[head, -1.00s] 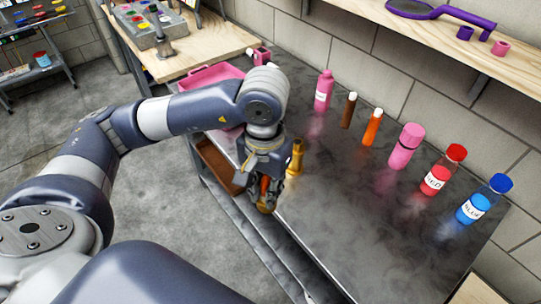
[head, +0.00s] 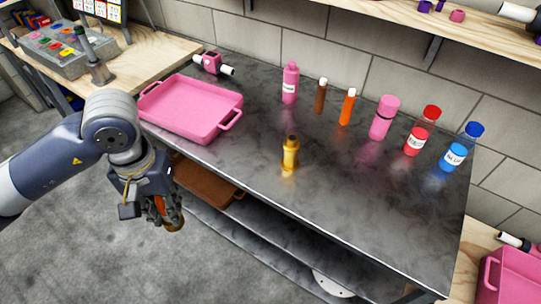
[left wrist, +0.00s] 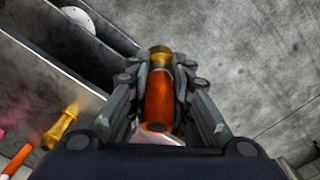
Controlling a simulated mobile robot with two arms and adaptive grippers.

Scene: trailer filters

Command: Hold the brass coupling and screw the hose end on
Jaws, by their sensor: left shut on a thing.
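The brass coupling (head: 290,153) stands upright on the dark metal table, and nothing touches it. It also shows at the lower left of the left wrist view (left wrist: 60,128). My left gripper (head: 166,210) is to the left of the coupling, off the table's front edge. It is shut on an orange cylinder with a brass-coloured end, which looks like the hose end (left wrist: 159,98). In the head view the fingers hide most of it and its brass tip (head: 173,225) shows below them. My right gripper is not in view.
A pink tray (head: 190,108) sits on the metal table (head: 330,195) at the left. A row of bottles and tubes, including a pink bottle (head: 290,83) and an orange tube (head: 347,107), stands along the back. The table's front part is clear. A brown tray (head: 205,182) lies below.

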